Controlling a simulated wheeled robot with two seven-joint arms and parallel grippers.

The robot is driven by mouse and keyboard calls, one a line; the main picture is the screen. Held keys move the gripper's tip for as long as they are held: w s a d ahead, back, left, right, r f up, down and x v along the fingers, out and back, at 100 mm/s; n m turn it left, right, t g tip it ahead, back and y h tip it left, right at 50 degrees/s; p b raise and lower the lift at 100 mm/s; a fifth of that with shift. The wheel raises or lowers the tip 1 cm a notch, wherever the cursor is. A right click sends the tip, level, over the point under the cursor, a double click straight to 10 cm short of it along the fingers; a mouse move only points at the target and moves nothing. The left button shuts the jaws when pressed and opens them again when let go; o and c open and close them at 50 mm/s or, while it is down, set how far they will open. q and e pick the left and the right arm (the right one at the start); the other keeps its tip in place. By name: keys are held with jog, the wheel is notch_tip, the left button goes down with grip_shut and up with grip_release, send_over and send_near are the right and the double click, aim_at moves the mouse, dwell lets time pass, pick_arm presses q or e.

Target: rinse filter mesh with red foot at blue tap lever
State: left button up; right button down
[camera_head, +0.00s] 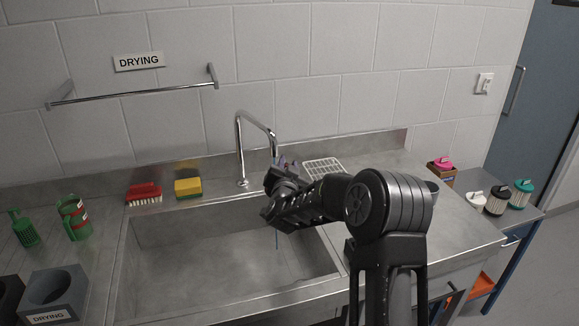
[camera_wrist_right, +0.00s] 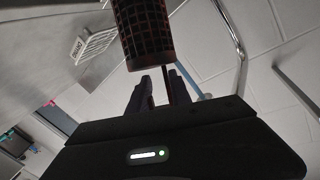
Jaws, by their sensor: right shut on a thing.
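The filter mesh (camera_wrist_right: 145,30), a dark cylindrical grid with red on its edges, shows at the top of the right wrist view. My right gripper (camera_wrist_right: 158,85) is shut on it by a thin stem. In the head view the right gripper (camera_head: 280,180) is at the tap (camera_head: 241,150), over the right side of the sink; my arm hides the filter there. The tap's curved pipe (camera_wrist_right: 232,45) also shows in the wrist view. A small blue piece (camera_wrist_right: 205,97) is near its base, perhaps the lever. My left gripper is not in view.
The sink basin (camera_head: 190,250) is open and empty. A red brush (camera_head: 144,192) and a yellow sponge (camera_head: 187,187) lie behind it. Green filter parts (camera_head: 74,218) and a grey holder (camera_head: 55,292) stand left. A white rack (camera_head: 323,167) is behind my arm.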

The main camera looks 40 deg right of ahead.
jog(key=shift+d, duration=0.1)
dwell(0.3)
jog(key=shift+w+d+b, duration=0.25)
jog(key=shift+d+b, duration=0.15)
jog(key=shift+d, duration=0.05)
jog(key=shift+s+a, duration=0.1)
jog(key=shift+a, duration=0.1)
dwell(0.4)
jog(key=shift+s+a, duration=0.15)
jog(key=shift+a, duration=0.2)
dwell(0.4)
jog(key=s+d+b, duration=0.3)
jog(key=s+b, duration=0.1)
jog(key=s, duration=0.3)
jog(key=shift+s+d, duration=0.15)
jog(key=shift+s, duration=0.05)
dwell(0.3)
dwell(1.4)
